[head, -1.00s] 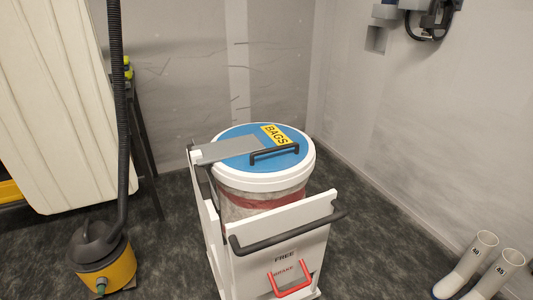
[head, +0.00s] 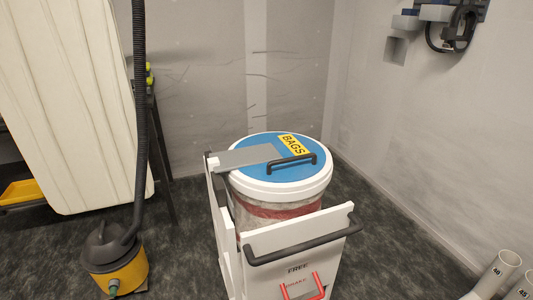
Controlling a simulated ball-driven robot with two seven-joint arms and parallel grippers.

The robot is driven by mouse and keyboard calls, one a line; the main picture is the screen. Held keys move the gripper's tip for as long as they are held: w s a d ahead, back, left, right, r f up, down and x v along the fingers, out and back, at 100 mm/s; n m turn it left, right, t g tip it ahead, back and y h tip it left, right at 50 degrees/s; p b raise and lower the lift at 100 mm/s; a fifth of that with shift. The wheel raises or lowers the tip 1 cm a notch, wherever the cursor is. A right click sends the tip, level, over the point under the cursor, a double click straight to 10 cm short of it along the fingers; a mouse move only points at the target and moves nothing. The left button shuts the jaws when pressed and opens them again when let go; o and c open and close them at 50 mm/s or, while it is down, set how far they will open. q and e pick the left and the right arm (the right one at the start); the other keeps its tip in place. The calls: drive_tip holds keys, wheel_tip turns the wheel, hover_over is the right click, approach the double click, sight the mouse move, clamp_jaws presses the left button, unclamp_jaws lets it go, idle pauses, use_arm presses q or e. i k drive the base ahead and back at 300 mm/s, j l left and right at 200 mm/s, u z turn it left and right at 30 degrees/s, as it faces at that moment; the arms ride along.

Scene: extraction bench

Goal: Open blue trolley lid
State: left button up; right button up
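The blue trolley lid (head: 258,174) lies flat and closed on a round drum with a white rim (head: 285,190). It has a black bar handle (head: 292,163), a yellow "BAGS" label (head: 293,145) and a grey plate (head: 243,157) reaching to its left side. The white trolley (head: 300,232) around the drum has a black push bar (head: 300,241) at the front and a red brake bar (head: 303,288) below it. Neither of my grippers shows in the head view.
A yellow and black vacuum cleaner (head: 120,262) with a tall black hose (head: 140,120) stands left of the trolley. A large cream panel (head: 75,110) leans behind it. White pipes (head: 495,275) are at the lower right. Dark floor (head: 400,240) is clear right of the trolley.

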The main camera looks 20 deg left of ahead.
sight(279, 150)
drive_tip(key=i+u, duration=0.1)
drive_tip(key=u, duration=0.35)
drive_tip(key=l+u, duration=0.15)
drive_tip(key=u, duration=0.25)
drive_tip(key=i+l+u, duration=0.1)
drive_tip(key=u, duration=0.35)
drive_tip(key=l+u, duration=0.15)
drive_tip(key=u, duration=0.25)
drive_tip(key=i+l+u, duration=0.1)
drive_tip(key=u, duration=0.35)
drive_tip(key=k+l, duration=0.05)
